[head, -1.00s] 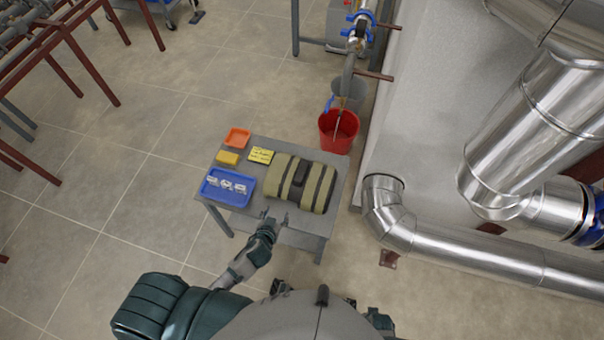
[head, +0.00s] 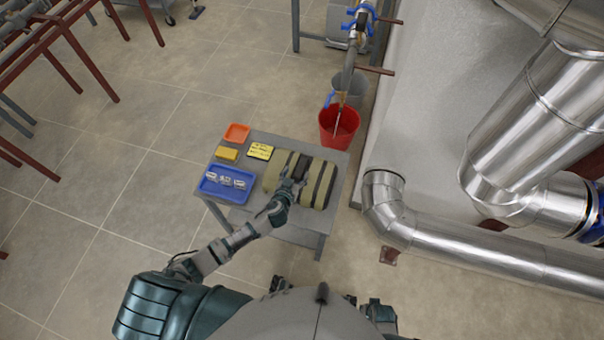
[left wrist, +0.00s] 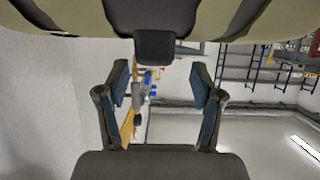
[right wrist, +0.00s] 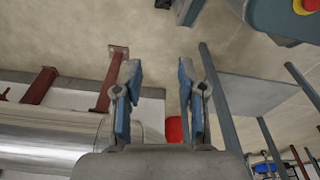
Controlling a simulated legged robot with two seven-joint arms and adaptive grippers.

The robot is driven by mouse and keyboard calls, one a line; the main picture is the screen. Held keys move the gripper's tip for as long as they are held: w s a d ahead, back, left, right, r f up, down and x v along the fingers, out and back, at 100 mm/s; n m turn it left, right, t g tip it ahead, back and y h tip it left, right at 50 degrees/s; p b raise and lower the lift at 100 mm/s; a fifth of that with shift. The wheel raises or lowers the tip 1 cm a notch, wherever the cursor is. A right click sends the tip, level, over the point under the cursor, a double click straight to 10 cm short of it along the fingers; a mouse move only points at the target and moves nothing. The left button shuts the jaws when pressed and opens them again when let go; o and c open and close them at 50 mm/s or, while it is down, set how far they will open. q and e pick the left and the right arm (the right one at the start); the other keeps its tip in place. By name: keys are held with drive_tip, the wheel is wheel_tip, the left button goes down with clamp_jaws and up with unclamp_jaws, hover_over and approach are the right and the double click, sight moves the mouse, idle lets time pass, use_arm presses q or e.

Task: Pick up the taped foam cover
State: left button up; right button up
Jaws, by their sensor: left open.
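The taped foam cover (head: 314,190) is a khaki padded block with dark tape bands, lying on a small grey table (head: 302,236). In the left wrist view the cover (left wrist: 230,18) fills the top edge, with a black block-like tab (left wrist: 155,46) hanging at its middle. My left gripper (head: 291,182) is over the cover's near side in the head view, hiding part of it. In the left wrist view its fingers (left wrist: 160,84) are apart, one each side of the tab and lower in the picture, with nothing between them. My right gripper (right wrist: 157,76) is open and empty, away from the cover.
A blue tray (head: 228,195) with small pale items, a yellow block (head: 227,154), an orange tray (head: 237,134) and a yellow note (head: 260,151) share the table. A red bucket (head: 338,127) stands behind it. Metal pipes (head: 440,240) run at the right.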

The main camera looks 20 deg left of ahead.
sight(301, 167)
use_arm(q)
drive_tip(key=x, duration=0.4)
drive_tip(key=shift+w+d+b, duration=0.2)
drive_tip(key=shift+d+b, duration=0.1)
drive_tip(key=shift+d, duration=0.1)
drive_tip(key=shift+a+r, duration=0.1)
clamp_jaws()
